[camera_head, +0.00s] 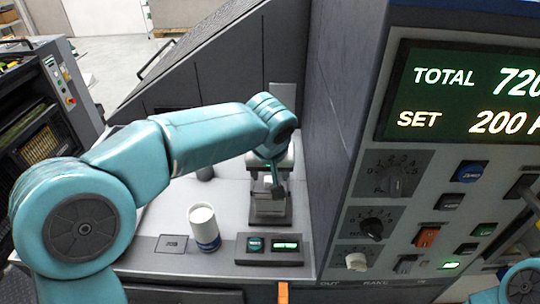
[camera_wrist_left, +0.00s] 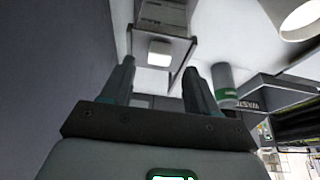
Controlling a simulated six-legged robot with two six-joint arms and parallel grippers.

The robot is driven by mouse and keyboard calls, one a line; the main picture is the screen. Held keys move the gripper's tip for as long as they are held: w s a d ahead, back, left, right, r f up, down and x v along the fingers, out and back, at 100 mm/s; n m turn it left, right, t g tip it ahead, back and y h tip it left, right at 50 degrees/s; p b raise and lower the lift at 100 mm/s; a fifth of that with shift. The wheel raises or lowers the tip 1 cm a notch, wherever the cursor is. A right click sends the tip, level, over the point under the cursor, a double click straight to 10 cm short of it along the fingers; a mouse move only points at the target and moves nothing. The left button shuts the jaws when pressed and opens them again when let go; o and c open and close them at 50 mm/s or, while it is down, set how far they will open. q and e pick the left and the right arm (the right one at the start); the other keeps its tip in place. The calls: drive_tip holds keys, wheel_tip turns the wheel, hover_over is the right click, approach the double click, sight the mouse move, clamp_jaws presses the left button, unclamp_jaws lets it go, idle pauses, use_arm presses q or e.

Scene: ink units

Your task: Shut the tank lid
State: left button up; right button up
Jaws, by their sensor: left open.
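A small pale and dark unit (camera_head: 268,212) stands on the light grey counter against the tall console, behind the button panel. It may be the tank, but my wrist partly covers it and I cannot tell its lid or the lid's angle. My left gripper (camera_head: 274,186) is pointed down at this unit. In the left wrist view my left gripper (camera_wrist_left: 159,66) is open, with nothing between its two fingers. A grey box (camera_wrist_left: 163,14) with a pale square block lies beyond the fingertips. I cannot tell whether they touch anything. My right gripper is out of view.
A white cylinder with a blue base (camera_head: 203,227) stands on the counter left of the unit. A button panel (camera_head: 270,248) is in front. The tall console (camera_head: 343,130) with knobs and display closes off the right. Counter left of the unit is mostly free.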

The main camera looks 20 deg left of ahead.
use_arm(q)
drive_tip(key=v, duration=1.1)
drive_tip(key=shift+r, duration=0.2)
drive_tip(key=shift+s, duration=0.1)
